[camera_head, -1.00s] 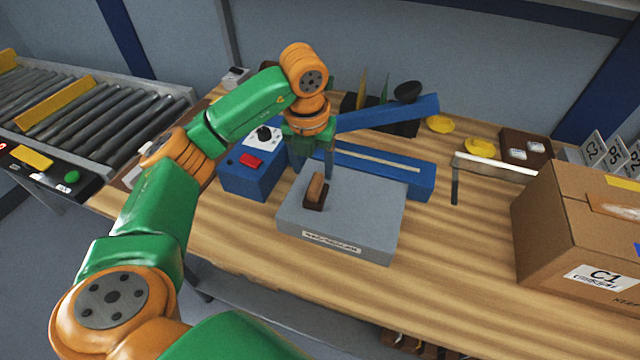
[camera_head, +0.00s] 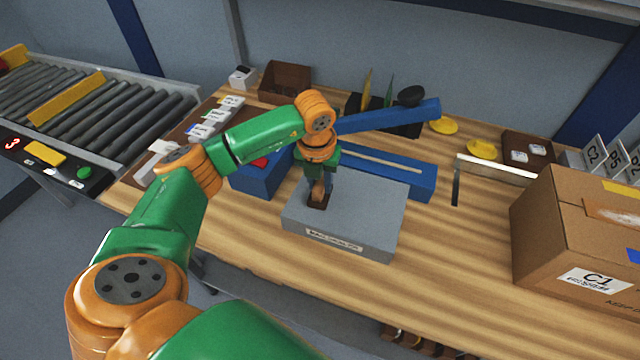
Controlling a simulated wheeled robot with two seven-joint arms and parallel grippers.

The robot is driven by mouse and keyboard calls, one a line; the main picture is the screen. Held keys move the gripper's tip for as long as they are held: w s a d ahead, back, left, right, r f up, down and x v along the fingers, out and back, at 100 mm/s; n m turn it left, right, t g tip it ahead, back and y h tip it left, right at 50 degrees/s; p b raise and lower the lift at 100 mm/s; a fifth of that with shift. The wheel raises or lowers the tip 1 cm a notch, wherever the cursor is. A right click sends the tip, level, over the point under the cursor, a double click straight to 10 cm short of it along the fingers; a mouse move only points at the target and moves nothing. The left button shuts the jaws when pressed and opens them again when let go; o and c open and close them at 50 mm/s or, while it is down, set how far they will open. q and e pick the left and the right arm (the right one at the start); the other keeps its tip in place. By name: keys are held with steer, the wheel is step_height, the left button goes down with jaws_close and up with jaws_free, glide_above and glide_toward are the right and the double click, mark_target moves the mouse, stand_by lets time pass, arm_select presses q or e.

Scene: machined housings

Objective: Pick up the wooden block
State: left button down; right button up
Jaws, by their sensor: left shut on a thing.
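The wooden block (camera_head: 318,190) is a small brown upright piece in a dark holder on top of the grey box (camera_head: 365,222). My left gripper (camera_head: 319,184) points down from above and is shut on the wooden block. Its fingers hide part of the block. I cannot tell whether the block is lifted at all; it shows at the dark holder. My right gripper is not in view.
Behind the grey box are a blue box (camera_head: 262,178) and a blue sealer-like machine with a raised arm (camera_head: 390,116). A cardboard box (camera_head: 575,240) stands at the right. A roller conveyor (camera_head: 100,115) lies at the left. The table front is bare.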

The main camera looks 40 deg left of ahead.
mark_target(322, 181)
arm_select(q)
steer(key=shift+r+b, duration=0.2)
steer(key=shift+b, duration=0.1)
steer(key=r+b, duration=0.1)
steer(key=r, duration=0.1)
steer(key=shift+d+r+b, duration=0.2)
steer(key=shift+r+b, duration=0.2)
steer(key=s+d+r, duration=0.4)
steer(key=d+r, duration=0.5)
steer(key=d, duration=0.4)
steer(key=shift+s+r+b, duration=0.15)
steer(key=shift+r+b, duration=0.2)
steer(key=shift+b, duration=0.05)
steer(key=c, duration=1.3)
jaws_free()
jaws_close()
steer(key=shift+r, duration=0.1)
